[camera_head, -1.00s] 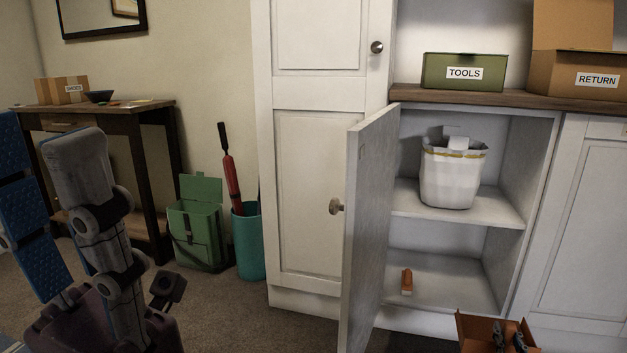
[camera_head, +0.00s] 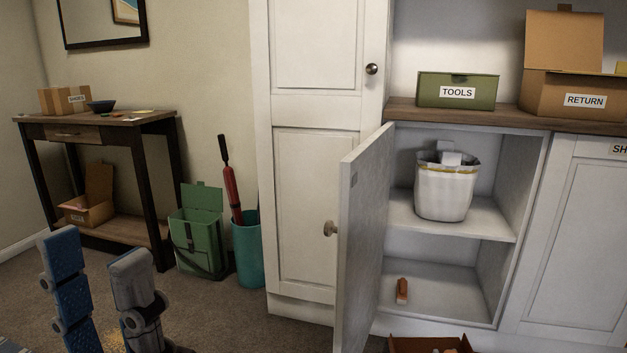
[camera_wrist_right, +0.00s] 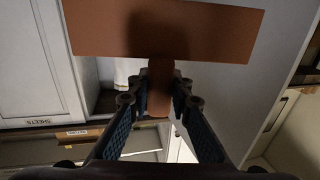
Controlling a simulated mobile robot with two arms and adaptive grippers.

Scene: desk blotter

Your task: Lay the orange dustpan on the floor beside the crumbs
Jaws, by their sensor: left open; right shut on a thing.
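The orange dustpan (camera_head: 430,345) shows only in part at the bottom edge of the head view, in front of the open cabinet. In the right wrist view the dustpan's wide pan (camera_wrist_right: 100,30) spans the top, and its handle lies between the fingers of my right gripper (camera_wrist_right: 158,95), which is shut on it. My left gripper (camera_head: 98,275) is open and empty at the lower left of the head view, its two fingers apart. A small patch of yellowish crumbs (camera_head: 113,341) shows on the floor between those fingers, partly hidden.
A cabinet door (camera_head: 360,235) stands open. Inside are a white bin (camera_head: 444,193) and, on the lower shelf, a small orange object (camera_head: 402,290). A teal bin (camera_head: 247,252) and a green bag (camera_head: 196,240) stand beside a dark side table (camera_head: 105,125). Carpet (camera_head: 225,315) between is clear.

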